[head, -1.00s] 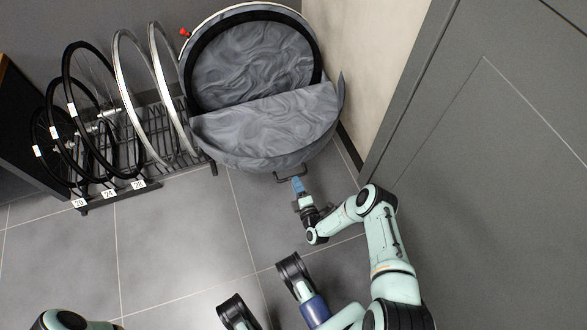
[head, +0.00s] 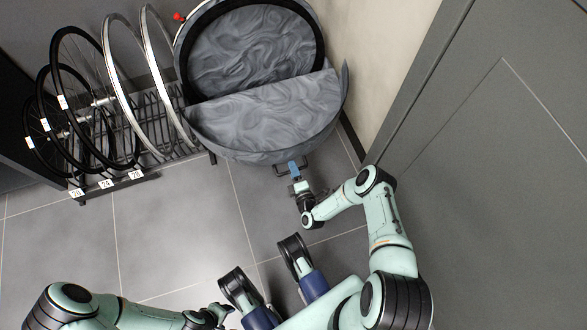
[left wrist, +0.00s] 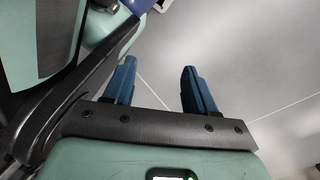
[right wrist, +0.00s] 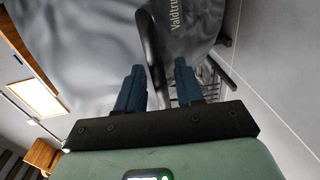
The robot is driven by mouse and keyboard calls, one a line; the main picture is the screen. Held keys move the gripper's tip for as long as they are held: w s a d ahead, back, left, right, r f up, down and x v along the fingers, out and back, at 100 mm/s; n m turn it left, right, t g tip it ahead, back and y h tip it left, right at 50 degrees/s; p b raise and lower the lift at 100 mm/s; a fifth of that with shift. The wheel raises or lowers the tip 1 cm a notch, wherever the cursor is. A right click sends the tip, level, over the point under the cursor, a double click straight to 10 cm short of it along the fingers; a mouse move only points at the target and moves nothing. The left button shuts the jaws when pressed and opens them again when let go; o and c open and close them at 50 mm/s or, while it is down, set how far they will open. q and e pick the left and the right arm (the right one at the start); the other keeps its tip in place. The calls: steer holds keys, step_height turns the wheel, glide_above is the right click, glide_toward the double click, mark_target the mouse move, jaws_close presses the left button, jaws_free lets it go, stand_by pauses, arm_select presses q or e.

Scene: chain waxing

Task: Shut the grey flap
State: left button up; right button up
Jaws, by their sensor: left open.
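The grey flap (head: 262,108) is the marbled half-round front of a large round grey container. It hangs folded down and outward, so the container's round opening (head: 250,45) is uncovered. A dark handle (right wrist: 150,45) sits at the flap's lower edge. My right gripper (head: 294,168) is at this handle, and in the right wrist view the bar passes between its blue fingers (right wrist: 158,75). Whether the fingers press on the bar is unclear. My left gripper (left wrist: 158,70) is open and empty above the floor, far from the flap.
A rack (head: 115,185) with several bicycle wheels stands left of the container. A beige wall (head: 370,60) and a large dark grey panel (head: 480,170) are to the right. The tiled floor (head: 170,235) in front of the rack is clear.

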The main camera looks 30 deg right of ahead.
jaws_close()
steer(key=shift+r, duration=0.1)
